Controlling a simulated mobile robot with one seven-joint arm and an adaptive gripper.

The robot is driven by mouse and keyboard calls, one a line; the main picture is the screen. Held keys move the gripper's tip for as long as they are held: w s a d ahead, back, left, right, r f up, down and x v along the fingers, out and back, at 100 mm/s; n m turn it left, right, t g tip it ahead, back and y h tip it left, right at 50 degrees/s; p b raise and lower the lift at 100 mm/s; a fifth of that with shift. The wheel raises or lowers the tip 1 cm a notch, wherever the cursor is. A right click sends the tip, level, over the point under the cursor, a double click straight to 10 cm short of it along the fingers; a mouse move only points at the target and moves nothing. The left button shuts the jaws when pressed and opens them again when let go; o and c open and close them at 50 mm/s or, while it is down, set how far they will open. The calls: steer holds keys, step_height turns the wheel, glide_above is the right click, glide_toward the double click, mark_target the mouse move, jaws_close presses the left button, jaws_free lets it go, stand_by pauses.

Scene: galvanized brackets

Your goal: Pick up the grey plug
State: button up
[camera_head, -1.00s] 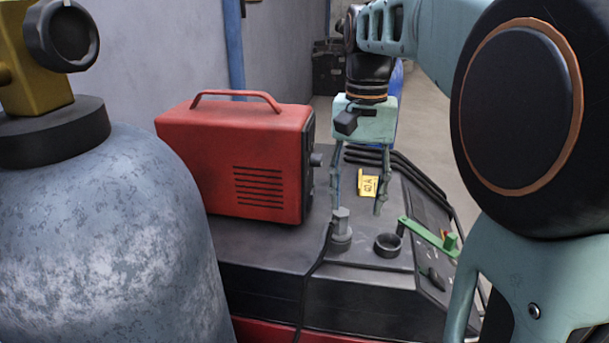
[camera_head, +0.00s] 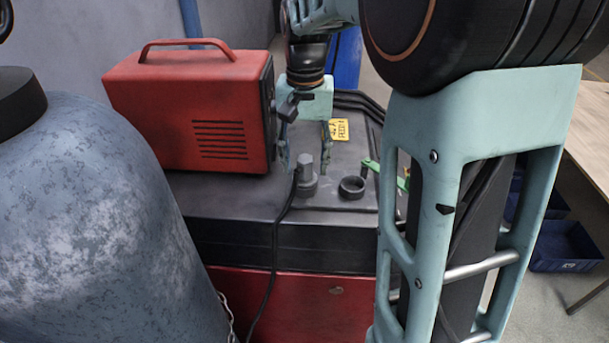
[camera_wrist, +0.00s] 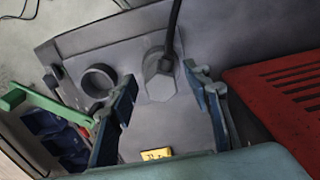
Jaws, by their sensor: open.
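The grey plug (camera_head: 306,172) stands upright on the dark top of the machine (camera_head: 240,205), with a black cable running from it. In the wrist view the plug (camera_wrist: 160,84) shows its flat-sided end, between the two finger lines. My gripper (camera_head: 305,166) is open and empty, pointing down, with one finger on either side of the plug in the head view. In the wrist view my gripper (camera_wrist: 160,77) has its fingers spread around the plug's position. I cannot tell how far above the plug the fingertips are.
A red box with a handle (camera_head: 190,105) stands left of the plug. An empty round socket (camera_head: 352,187) is just right of it, with a green lever (camera_head: 372,172) beyond. A yellow label (camera_head: 340,130) lies behind. A large grey cylinder (camera_head: 90,220) fills the left foreground.

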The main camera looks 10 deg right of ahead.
steer(key=shift+f, duration=0.7)
jaws_close()
steer(key=shift+r, duration=0.1)
